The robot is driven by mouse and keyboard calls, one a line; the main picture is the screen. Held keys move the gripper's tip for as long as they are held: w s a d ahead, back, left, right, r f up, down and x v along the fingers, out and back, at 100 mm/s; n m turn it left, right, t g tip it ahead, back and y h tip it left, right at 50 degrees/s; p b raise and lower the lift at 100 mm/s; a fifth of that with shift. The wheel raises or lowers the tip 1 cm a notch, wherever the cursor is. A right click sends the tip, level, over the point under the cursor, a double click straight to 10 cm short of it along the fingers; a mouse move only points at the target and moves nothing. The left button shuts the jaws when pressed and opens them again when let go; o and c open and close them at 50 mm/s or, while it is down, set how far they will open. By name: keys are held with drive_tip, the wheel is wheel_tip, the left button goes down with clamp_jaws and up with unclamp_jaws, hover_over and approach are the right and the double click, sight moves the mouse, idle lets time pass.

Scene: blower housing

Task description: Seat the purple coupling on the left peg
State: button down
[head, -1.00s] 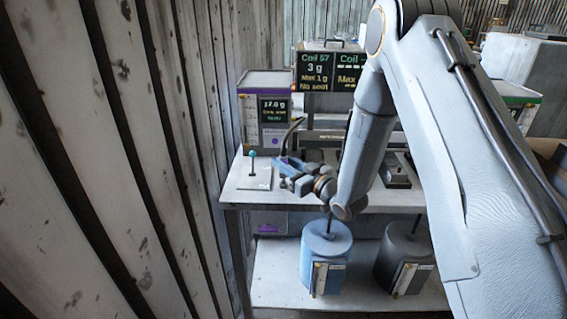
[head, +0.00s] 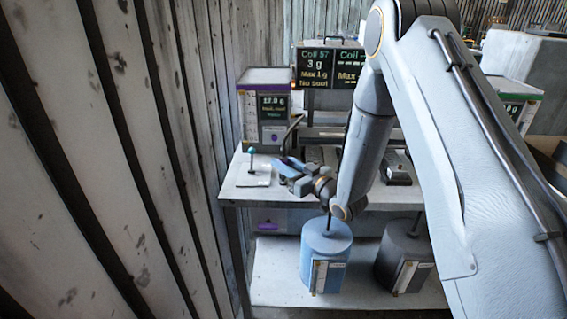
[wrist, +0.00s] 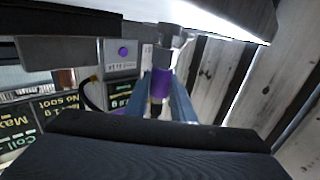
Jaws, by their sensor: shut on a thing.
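The purple coupling (wrist: 160,86) shows in the wrist view between the two blue fingers of my gripper (wrist: 160,100), which is shut on it. In the head view my gripper (head: 283,166) is over the left part of the bench, and the coupling cannot be made out there. A thin upright peg with a teal ball top (head: 251,151) stands on a pale plate (head: 254,181) at the bench's left end, left of my gripper and apart from it. I cannot tell whether a grey cylindrical part (wrist: 172,40) in the wrist view touches the coupling.
A box with a purple top and a small display (head: 262,105) stands behind the peg. Dark coil signs (head: 330,68) are at the back. A blue canister (head: 326,255) and a dark canister (head: 403,262) stand on the lower shelf. A plank wall (head: 120,140) runs along the left.

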drive_tip(key=shift+f+b, duration=0.45)
drive_tip(key=shift+f, duration=0.25)
drive_tip(key=c, duration=1.4)
unclamp_jaws()
drive_tip(key=shift+c, duration=0.2)
drive_tip(key=b+v, duration=0.2)
drive_tip(key=v, duration=0.5)
drive_tip(key=shift+s+d, duration=0.25)
drive_tip(key=shift+s, duration=0.05)
